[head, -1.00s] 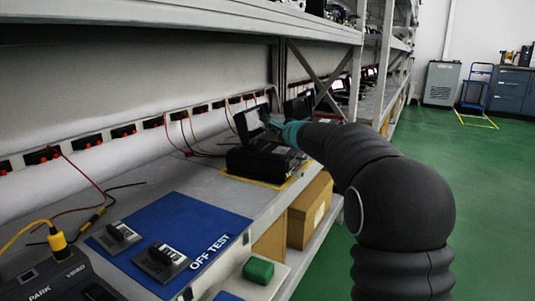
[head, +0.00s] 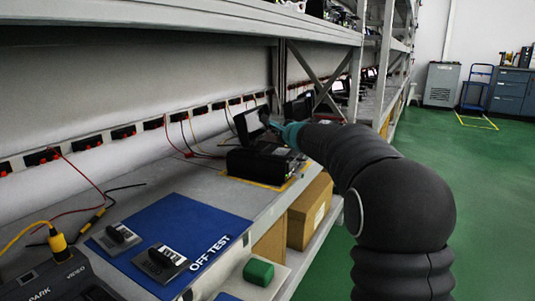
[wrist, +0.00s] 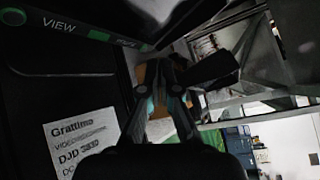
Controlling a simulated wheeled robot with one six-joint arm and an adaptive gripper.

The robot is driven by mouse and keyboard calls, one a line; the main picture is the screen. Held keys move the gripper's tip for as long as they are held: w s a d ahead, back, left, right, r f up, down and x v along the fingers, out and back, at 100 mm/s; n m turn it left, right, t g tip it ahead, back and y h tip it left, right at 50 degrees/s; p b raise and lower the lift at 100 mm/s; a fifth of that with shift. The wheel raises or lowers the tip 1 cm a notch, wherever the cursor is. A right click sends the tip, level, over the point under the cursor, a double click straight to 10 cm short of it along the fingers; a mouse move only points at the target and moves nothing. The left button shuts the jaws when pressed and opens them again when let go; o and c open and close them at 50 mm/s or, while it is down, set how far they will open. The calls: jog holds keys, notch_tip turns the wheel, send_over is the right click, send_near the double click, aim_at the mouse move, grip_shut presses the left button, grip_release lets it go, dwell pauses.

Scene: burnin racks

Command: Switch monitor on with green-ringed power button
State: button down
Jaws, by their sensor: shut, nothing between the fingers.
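The monitor is a black unit (head: 258,167) with a raised pale screen (head: 249,124), standing on the bench beyond the blue mat. In the wrist view, its dark casing (wrist: 75,90) is close on the left, with "VIEW" lettering and a white label. A green ring (wrist: 13,17) around a dark button shows at the upper left corner there. My gripper (wrist: 167,68) is shut and empty, beside the casing and well to the right of the green ring. In the head view, my gripper (head: 274,127) is at the screen's right edge; whether it touches cannot be told.
A blue mat (head: 200,215) marked "OFF TEST" holds two small black-handled switches. Red cables and a socket strip run along the back wall. A shelf (head: 180,20) overhangs the bench. A cardboard box (head: 308,212) sits below. Green floor on the right is open.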

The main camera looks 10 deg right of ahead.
jog(key=shift+a+f, duration=0.1)
dwell(0.3)
jog(key=shift+w+a, duration=0.2)
jog(key=shift+a, duration=0.05)
jog(key=shift+w+a+f, duration=0.1)
jog(key=shift+a, duration=0.1)
dwell(0.6)
jog(key=shift+d, duration=0.15)
jog(key=shift+s+d+r, duration=0.2)
jog(key=shift+s+d, duration=0.1)
jog(key=shift+d, duration=0.15)
jog(key=shift+s+d+r, duration=0.3)
jog(key=shift+s+d, duration=0.2)
jog(key=shift+d, duration=0.3)
jog(key=shift+s+d+r, duration=0.35)
jog(key=shift+s+d, duration=0.1)
jog(key=shift+d, duration=0.4)
jog(key=shift+s+d+r, duration=0.3)
jog(key=shift+s+d, duration=0.2)
jog(key=shift+d, duration=0.3)
